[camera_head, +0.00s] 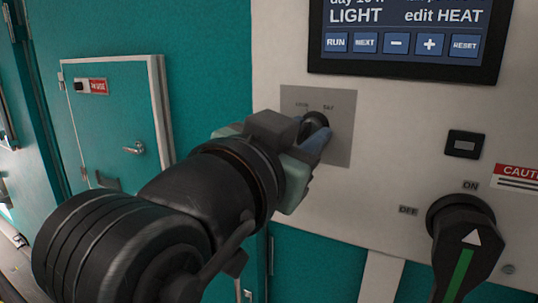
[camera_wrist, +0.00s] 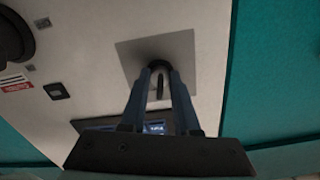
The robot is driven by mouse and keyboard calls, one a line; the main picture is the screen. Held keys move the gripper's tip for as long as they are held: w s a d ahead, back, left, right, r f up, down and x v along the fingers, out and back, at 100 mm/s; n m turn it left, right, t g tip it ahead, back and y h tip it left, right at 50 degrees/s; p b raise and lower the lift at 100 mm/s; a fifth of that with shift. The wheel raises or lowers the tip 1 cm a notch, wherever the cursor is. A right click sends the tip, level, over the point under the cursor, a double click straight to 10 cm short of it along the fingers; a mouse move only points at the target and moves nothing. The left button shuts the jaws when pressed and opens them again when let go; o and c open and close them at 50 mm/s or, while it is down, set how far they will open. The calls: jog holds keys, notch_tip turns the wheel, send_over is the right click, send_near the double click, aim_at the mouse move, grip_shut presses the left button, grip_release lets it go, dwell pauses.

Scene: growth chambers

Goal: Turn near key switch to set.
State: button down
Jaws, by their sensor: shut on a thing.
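The key switch (camera_head: 315,119) is a small black part on a grey square plate (camera_head: 343,105) on the white panel. Two small labels stand above it; the right one looks like SET, the left one is too blurred to read. My gripper (camera_head: 313,136) is at the switch, its blue-grey fingers shut on the key and hiding part of it. In the wrist view the key (camera_wrist: 159,88) is a narrow dark piece between the two fingertips (camera_wrist: 159,76), in front of the black switch collar. Which label the key points to cannot be told.
A display (camera_head: 405,30) with blue buttons sits above the plate. A small black rocker switch (camera_head: 465,144) and a large black rotary handle (camera_head: 463,235) with ON and OFF labels are to the right. A teal cabinet with a small door (camera_head: 118,125) is to the left.

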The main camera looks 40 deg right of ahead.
jog(key=shift+m+b, duration=1.1)
jog(key=shift+m, duration=0.3)
jog(key=c, duration=1)
grip_release()
jog(key=b+v, duration=0.3)
jog(key=v, duration=1)
jog(key=shift+s+b, duration=0.1)
jog(key=shift+b, duration=0.3)
